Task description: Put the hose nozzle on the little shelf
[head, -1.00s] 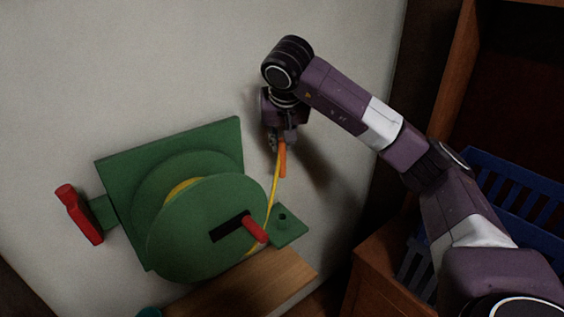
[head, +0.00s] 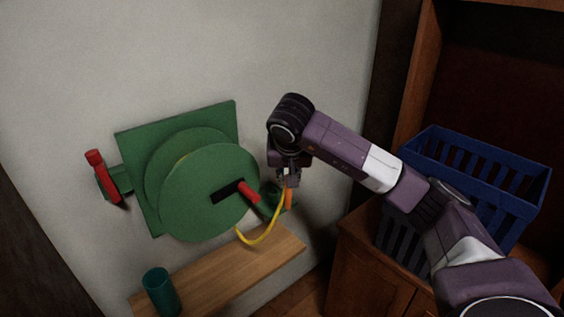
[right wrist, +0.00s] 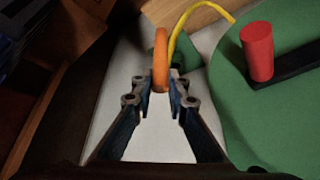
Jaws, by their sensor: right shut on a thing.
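The orange hose nozzle (head: 289,198) is held upright in my right gripper (head: 288,180), just right of the green reel (head: 205,195). In the right wrist view the nozzle (right wrist: 160,62) stands between the fingertips of my right gripper (right wrist: 163,90). The yellow hose (head: 262,240) sags in a loop from the nozzle to the reel. A small green ledge (head: 272,190) beside the reel is partly behind the nozzle and hose; whether they touch is unclear. A wooden wall shelf (head: 220,280) lies below the reel. My left gripper is out of view.
A teal cup (head: 161,292) stands on the wooden shelf's left end. The reel's red crank handle (head: 249,192) sticks out close to my gripper. A blue slatted basket (head: 480,180) sits on a wooden cabinet (head: 350,245) at the right. The shelf's right part is bare.

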